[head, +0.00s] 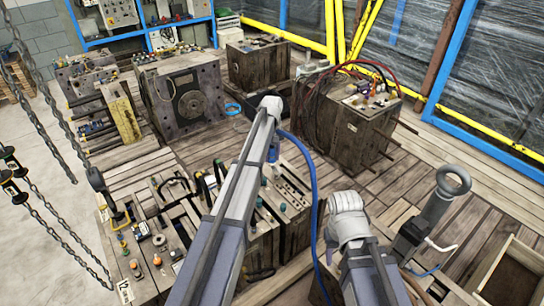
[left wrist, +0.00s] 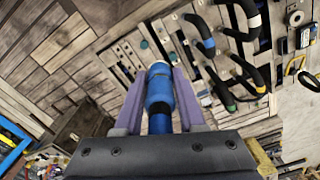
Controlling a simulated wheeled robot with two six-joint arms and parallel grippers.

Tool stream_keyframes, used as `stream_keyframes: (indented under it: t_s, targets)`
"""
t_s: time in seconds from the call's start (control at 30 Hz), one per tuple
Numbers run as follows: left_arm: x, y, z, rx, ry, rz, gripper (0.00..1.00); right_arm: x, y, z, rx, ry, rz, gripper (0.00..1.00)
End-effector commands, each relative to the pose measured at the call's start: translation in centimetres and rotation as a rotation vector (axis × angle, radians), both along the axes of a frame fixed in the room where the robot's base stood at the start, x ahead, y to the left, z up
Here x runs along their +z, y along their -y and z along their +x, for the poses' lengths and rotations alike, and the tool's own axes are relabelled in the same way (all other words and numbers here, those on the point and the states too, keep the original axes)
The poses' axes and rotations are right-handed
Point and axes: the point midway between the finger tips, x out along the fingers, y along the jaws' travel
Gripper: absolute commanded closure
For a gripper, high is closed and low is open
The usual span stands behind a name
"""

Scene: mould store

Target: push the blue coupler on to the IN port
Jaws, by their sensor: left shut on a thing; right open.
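The blue coupler (left wrist: 159,88) is between the purple fingers of my left gripper (left wrist: 157,85), which is shut on it. The coupler points away from the wrist camera, over a slatted block with several fittings. In the head view my left gripper (head: 272,153) is partly hidden behind my own arm, above the front mould block (head: 285,195). A blue hose (head: 312,190) hangs from there. I cannot make out which fitting is the IN port, nor any contact with it. My right gripper (head: 330,235) is at lower centre, open, mostly hidden by its wrist.
Black looped hoses (left wrist: 240,25) with coloured ends stand beside the coupler. Mould blocks (head: 187,95) and a hose-draped block (head: 350,125) stand behind. Chains (head: 45,120) hang at left. A grey lifting eye (head: 440,200) stands near my right arm. Planks at right are mostly clear.

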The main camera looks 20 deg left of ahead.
Motion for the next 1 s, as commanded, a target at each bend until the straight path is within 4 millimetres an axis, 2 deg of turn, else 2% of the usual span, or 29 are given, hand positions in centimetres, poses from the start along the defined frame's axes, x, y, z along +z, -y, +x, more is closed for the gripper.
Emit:
stream_keyframes:
  t_s: [0.03, 1.0]
  targets:
    - [-1.1, 0.0, 0.0, 0.0, 0.0, 0.0, 1.0, -1.1, 0.0, 0.0, 0.0, 0.0, 0.0, 0.5]
    - [-11.3, 0.0, 0.0, 0.0, 0.0, 0.0, 1.0, -11.3, 0.0, 0.0, -0.003, 0.0, 0.0, 0.5]
